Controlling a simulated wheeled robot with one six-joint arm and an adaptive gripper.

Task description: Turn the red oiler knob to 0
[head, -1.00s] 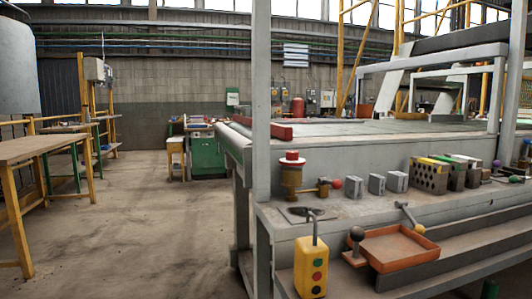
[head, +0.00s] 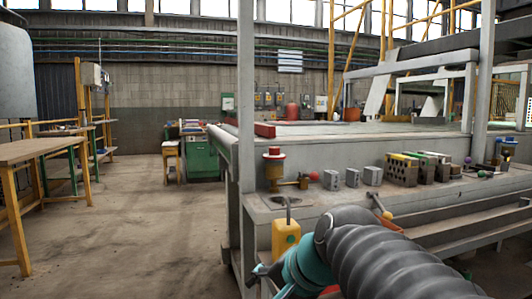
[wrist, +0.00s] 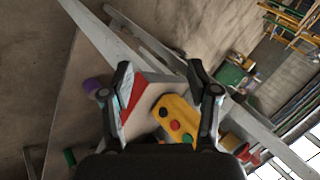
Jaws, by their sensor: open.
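The oiler (head: 273,176) stands near the left end of the grey machine bench, with a brass-coloured body. Its red knob (head: 273,153) is on top; its setting marks are too small to read. In the wrist view my gripper (wrist: 161,76) is open and empty, with its two dark fingers spread. A yellow control box (wrist: 172,110) shows between and beyond the fingers.
The yellow control box hangs at the bench's front corner (head: 286,238). Grey blocks (head: 352,177) and a perforated brick (head: 402,170) stand right of the oiler. A grey upright post (head: 246,110) rises just left of it. The floor to the left is open.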

